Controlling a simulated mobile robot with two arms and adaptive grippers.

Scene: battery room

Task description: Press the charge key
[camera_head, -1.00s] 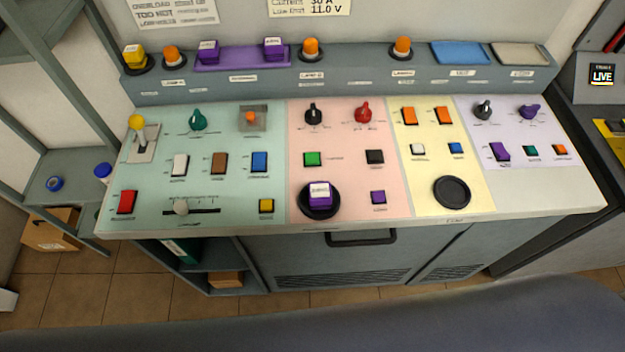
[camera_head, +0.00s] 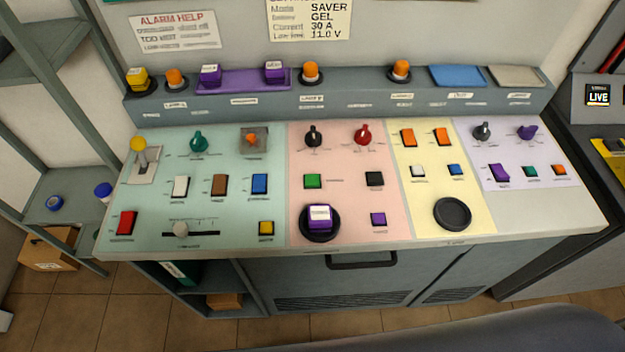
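The console panel (camera_head: 570,225) carries many keys, and their small labels are too blurred to read, so I cannot tell which is the charge key. On the pink section are a green key (camera_head: 312,181), a black key (camera_head: 374,179) and a small purple key (camera_head: 378,219). On the teal section are white (camera_head: 181,186), brown (camera_head: 219,185), blue (camera_head: 259,184), red (camera_head: 126,222) and yellow (camera_head: 266,228) keys. The cream section has orange keys (camera_head: 408,137) and small white and blue keys. The lilac section has purple (camera_head: 499,173), green and orange keys. Neither gripper is in view.
A purple block (camera_head: 319,217) with a white top sits in a round black holder; another round holder (camera_head: 452,213) is empty. Knobs, a yellow-topped lever (camera_head: 139,146) and a slider (camera_head: 181,229) stand among the keys. Shelving (camera_head: 60,207) is at the left.

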